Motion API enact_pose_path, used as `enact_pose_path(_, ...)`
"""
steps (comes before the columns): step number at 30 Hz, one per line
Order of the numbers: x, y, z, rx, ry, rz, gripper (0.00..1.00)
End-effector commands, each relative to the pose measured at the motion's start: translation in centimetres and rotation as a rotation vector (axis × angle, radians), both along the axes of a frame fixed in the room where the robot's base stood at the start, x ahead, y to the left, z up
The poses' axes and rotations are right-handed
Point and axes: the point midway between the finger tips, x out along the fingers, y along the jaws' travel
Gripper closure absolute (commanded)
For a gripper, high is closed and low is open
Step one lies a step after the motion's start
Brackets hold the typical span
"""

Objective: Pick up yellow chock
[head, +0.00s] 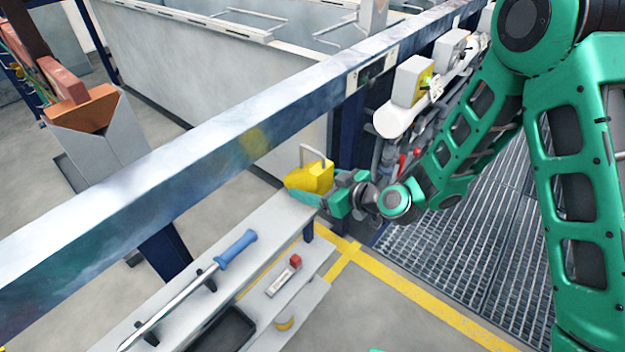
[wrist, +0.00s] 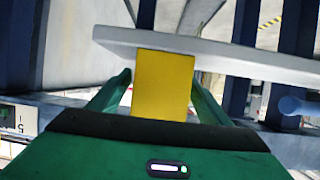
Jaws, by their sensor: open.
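The yellow chock (head: 311,177) is a wedge-like block with a grey handle on top, in the middle of the head view. It sits at the far end of a light grey shelf. My gripper (head: 318,198) is beside it on the near right, with the jaws partly hidden by the chock and the wrist. In the wrist view the chock (wrist: 163,84) shows as a yellow face between the two green fingers of my gripper (wrist: 162,92). The fingers are open, with a gap visible on each side of the yellow face.
The grey shelf (head: 265,232) also holds a blue-handled bar (head: 236,247). A lower shelf holds a small red-ended item (head: 284,277) and a dark tray (head: 222,332). Metal grating (head: 440,245) lies to the right.

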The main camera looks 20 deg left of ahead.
Motion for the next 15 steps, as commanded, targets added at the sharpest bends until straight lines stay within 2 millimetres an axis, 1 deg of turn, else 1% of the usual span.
enact_pose_path(3,0.31,0.61,-0.25,0.001,0.0,0.0,0.28)
enact_pose_path(10,0.36,0.66,-0.3,0.0,0.0,-0.001,0.28)
enact_pose_path(11,0.35,0.65,-0.3,0.0,0.0,-0.001,0.35)
enact_pose_path(12,0.35,0.65,-0.3,0.0,0.0,-0.001,0.45)
enact_pose_path(14,0.34,0.65,-0.29,0.0,0.0,-0.001,0.59)
enact_pose_path(15,0.34,0.65,-0.29,0.0,0.0,-0.001,0.69)
